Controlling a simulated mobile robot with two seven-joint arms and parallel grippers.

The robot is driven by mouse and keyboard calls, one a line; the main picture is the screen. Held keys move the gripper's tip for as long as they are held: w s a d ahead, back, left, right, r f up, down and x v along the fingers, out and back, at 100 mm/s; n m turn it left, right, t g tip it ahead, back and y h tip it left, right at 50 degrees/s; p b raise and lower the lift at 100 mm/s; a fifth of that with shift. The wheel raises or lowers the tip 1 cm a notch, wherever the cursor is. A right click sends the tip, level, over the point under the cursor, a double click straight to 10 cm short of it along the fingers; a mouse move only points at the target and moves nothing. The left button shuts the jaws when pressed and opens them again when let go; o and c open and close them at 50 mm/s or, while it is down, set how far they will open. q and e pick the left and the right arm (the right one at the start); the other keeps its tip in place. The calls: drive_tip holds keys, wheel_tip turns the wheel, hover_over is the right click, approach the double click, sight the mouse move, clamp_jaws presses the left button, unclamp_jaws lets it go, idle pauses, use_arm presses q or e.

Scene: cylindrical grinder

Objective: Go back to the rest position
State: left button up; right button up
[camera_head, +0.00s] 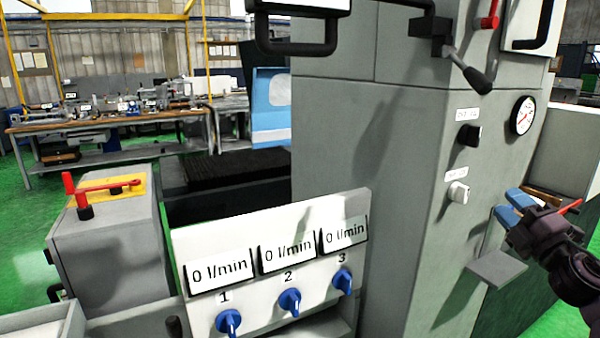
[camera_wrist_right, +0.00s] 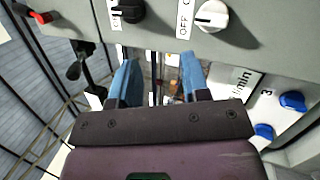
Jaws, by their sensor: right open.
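My right gripper (camera_head: 512,205) is at the right edge of the head view, with blue fingertips beside the grey machine cabinet (camera_head: 400,180). In the right wrist view my right gripper (camera_wrist_right: 158,82) has its two blue fingers apart with nothing between them. It is close to the cabinet face, near a white rotary knob (camera_wrist_right: 212,15) and a black rotary knob (camera_wrist_right: 130,10). The white knob also shows in the head view (camera_head: 458,192), left of the gripper and apart from it. My left gripper is not in view.
A flow panel (camera_head: 270,258) with several displays and blue knobs stands in front. A small shelf (camera_head: 497,268) juts out below my right gripper. A pressure gauge (camera_head: 522,115) and a black-knobbed lever (camera_head: 470,70) are on the cabinet. A workbench (camera_head: 110,122) stands far left.

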drive_tip(key=s+a+f+m+g+h, duration=0.1)
drive_tip(key=s+a+f+m+g, duration=0.15)
drive_tip(key=f+m, duration=0.45)
drive_tip(key=s+a+f+m+g+h, duration=0.15)
drive_tip(key=s+f, duration=0.25)
drive_tip(key=f, duration=0.7)
drive_tip(key=s+a+f+m+g+h, duration=0.25)
drive_tip(key=f+m, duration=0.25)
drive_tip(key=f, duration=0.4)
drive_tip(key=s+a+f+m+g, duration=0.2)
drive_tip(key=s+a+f, duration=0.3)
drive_tip(key=s+f, duration=0.3)
drive_tip(key=s+a+f+m+g+y, duration=0.1)
drive_tip(key=s+a+f+m, duration=0.3)
drive_tip(key=s, duration=0.7)
wheel_tip(320, 180, down, 4)
drive_tip(key=shift+s+a+f+m+g, duration=0.15)
drive_tip(key=shift+a+m+g, duration=0.3)
drive_tip(key=shift+a, duration=0.8)
